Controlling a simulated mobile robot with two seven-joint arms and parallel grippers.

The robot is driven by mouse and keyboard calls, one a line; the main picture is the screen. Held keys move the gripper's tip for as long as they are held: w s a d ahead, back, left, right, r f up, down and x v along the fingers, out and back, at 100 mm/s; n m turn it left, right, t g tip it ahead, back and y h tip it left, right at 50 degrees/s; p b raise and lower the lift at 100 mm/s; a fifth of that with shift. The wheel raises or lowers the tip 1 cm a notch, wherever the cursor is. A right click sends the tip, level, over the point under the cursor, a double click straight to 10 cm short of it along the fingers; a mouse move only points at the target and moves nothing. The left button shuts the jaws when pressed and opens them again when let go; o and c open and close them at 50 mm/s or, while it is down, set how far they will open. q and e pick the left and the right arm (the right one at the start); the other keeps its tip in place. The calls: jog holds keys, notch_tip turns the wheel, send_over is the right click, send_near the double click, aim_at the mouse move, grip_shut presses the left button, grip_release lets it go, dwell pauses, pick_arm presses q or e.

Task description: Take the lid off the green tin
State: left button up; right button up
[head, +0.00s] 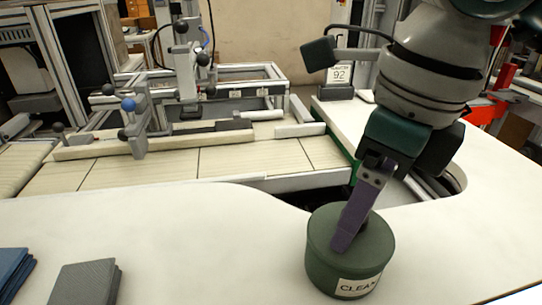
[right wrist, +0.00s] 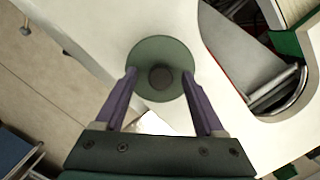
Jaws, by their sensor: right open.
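The round green tin (head: 322,268) stands upright on the white counter in the head view, with a white label reading "CLEAN" on its side. Its green lid (head: 376,228) sits on top. In the right wrist view the lid (right wrist: 160,48) is seen from above, with a dark round knob (right wrist: 160,77) at its middle. My right gripper (head: 345,238) is over the lid, open. Its purple fingers (right wrist: 160,82) stand on either side of the knob, apart from it. In the head view the fingers hide the knob. My left gripper is not in view.
Folded grey cloths (head: 86,282) and blue cloths (head: 14,270) lie at the counter's front left. A curved cut-out in the counter lies behind the tin. A belt machine (head: 150,165) with a metal frame stands beyond.

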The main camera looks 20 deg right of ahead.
jog(key=shift+f, duration=0.1)
jog(key=shift+c, duration=0.2)
grip_shut()
dwell(0.4)
